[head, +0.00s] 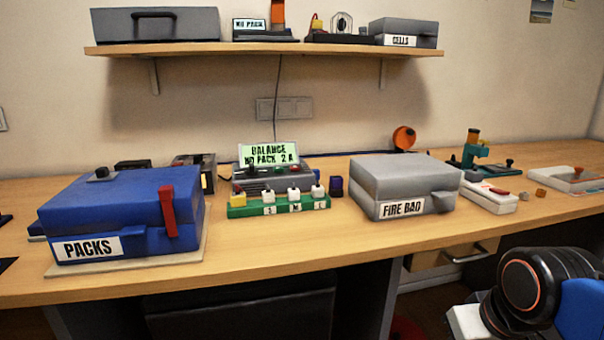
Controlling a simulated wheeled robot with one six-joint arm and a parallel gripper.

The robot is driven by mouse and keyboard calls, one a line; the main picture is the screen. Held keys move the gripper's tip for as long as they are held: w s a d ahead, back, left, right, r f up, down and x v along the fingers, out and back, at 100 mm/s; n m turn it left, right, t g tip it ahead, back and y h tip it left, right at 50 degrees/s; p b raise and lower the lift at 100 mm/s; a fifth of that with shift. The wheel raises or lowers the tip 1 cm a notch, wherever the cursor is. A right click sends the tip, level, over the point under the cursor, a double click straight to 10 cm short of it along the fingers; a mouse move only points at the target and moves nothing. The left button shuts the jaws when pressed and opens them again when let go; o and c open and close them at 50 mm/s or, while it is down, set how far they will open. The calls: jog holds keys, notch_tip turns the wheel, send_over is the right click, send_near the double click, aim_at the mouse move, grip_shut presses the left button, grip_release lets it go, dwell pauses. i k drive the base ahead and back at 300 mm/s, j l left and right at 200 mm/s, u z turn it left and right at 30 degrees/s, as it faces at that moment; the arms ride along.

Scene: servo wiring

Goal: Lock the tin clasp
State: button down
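A blue tin (115,200) labelled PACKS stands at the left of the workbench, on a thin pale base (150,263). Its lid looks shut. A red clasp (168,212) stands nearly upright at the right part of the tin's front, reaching from the lid edge down over the body. I cannot tell whether it is locked. Part of my arm shows at the lower right, in front of the bench and far from the tin. My gripper's fingers are not visible.
A green rack (279,210) with several small blocks stands right of the tin, before a BALANCE display (268,155). A grey box (405,180) labelled FIRE BAG stands right of centre. An open drawer (455,253) hangs below. The bench front (270,257) is clear.

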aim_at(165, 193)
jog(key=u, duration=1.25)
